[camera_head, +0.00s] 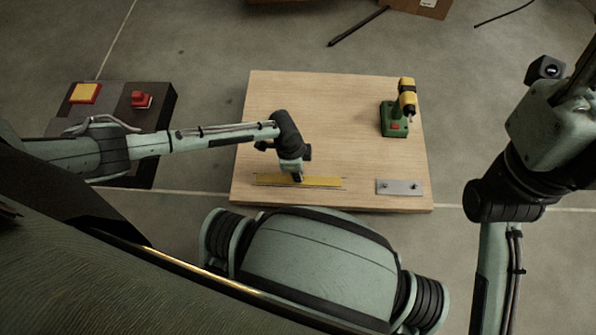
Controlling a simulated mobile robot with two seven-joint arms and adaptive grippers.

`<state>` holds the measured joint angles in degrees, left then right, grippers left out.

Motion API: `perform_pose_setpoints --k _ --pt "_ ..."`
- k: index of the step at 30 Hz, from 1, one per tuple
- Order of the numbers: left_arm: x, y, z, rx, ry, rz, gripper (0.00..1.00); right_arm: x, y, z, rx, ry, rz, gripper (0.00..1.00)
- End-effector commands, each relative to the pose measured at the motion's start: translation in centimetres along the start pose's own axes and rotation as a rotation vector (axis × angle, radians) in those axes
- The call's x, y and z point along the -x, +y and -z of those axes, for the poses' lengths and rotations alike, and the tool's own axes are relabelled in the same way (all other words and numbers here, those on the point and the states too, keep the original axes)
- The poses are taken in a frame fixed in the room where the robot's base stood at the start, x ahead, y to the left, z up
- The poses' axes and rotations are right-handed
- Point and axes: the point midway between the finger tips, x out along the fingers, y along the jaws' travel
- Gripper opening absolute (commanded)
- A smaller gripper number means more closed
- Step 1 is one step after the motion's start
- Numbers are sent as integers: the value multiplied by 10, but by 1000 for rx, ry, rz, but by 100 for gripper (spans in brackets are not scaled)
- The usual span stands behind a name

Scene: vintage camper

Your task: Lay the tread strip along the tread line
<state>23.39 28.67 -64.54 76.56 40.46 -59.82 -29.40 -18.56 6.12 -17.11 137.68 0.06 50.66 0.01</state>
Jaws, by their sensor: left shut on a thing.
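The yellow tread strip (321,182) lies low over the near part of the wooden board (345,110), long side running left to right. Thin dark marks, which look like the tread line, show close along its edges. My left gripper (297,178) points down at the strip's middle and is shut on it. I cannot tell whether the strip touches the board. My right arm is at the right, off the board, and its gripper does not show clearly.
A green and yellow drill-like tool (395,118) stands at the board's right. A grey metal plate (399,187) lies at its near right corner. The board's middle is clear.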

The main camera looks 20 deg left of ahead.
Motion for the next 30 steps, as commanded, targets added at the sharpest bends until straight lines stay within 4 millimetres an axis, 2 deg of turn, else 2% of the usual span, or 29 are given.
perform_pose_setpoints --k 26,27,30 --pt "-10 0 -1 0 1 0 0 7 0 -2 0 0 0 40" --pt "-10 0 -1 0 0 0 11 7 0 -2 0 0 0 40" --pt "-10 0 -1 0 0 0 24 7 0 -2 0 0 0 40"
